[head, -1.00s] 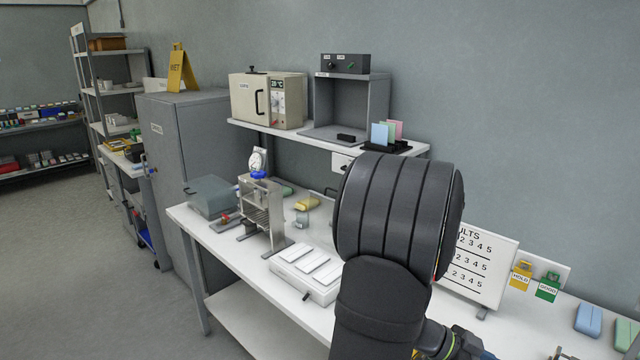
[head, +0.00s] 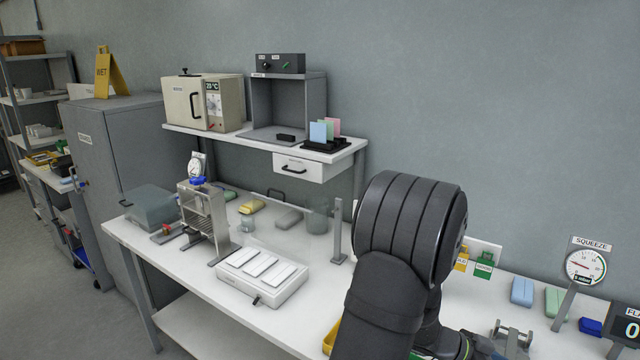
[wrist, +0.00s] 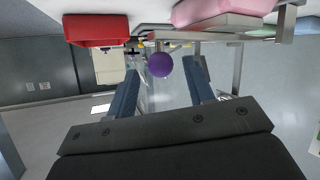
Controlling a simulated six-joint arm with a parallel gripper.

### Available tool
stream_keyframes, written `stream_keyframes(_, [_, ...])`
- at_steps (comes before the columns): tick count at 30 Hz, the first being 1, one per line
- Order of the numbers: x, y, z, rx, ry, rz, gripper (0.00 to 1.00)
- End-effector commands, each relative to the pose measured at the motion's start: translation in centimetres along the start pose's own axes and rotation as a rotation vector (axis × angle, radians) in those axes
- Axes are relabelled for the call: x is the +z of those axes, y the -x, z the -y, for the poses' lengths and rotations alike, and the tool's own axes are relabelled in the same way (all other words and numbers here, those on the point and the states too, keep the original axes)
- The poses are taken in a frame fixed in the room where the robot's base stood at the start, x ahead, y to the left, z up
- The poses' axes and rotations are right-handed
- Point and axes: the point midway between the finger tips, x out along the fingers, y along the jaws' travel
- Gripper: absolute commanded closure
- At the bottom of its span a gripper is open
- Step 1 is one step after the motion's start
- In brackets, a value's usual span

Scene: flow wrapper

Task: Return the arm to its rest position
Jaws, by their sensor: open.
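My arm (head: 405,250) rises in the foreground of the head view, its thick dark ribbed part upright in front of the bench. My gripper is out of sight in the head view. In the wrist view my gripper (wrist: 160,75) has its two blue fingers apart. A purple ball (wrist: 160,65) shows in the gap between the fingertips. I cannot tell how far beyond them it is. No object is visibly clamped in the fingers.
The white bench (head: 165,255) holds a metal frame device (head: 207,215), a white tray unit (head: 262,275) and a post (head: 338,235). A squeeze gauge (head: 585,266) stands at the right. The wrist view shows a red bin (wrist: 97,30) and pink item (wrist: 205,10) at the top.

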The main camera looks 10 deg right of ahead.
Motion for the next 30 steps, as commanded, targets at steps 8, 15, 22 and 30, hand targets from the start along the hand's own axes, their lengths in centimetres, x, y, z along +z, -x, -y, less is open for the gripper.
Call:
stream_keyframes(8, [-3.7,1.0,0.5,0.017,0.047,0.028,0.52])
stream_keyframes(15, [-8.1,1.7,2.1,0.017,0.047,0.028,0.52])
stream_keyframes(22, [-12.0,1.7,4.6,0.017,0.048,0.028,0.52])
stream_keyframes(30, [-14.6,1.2,7.0,0.042,0.112,0.063,0.52])
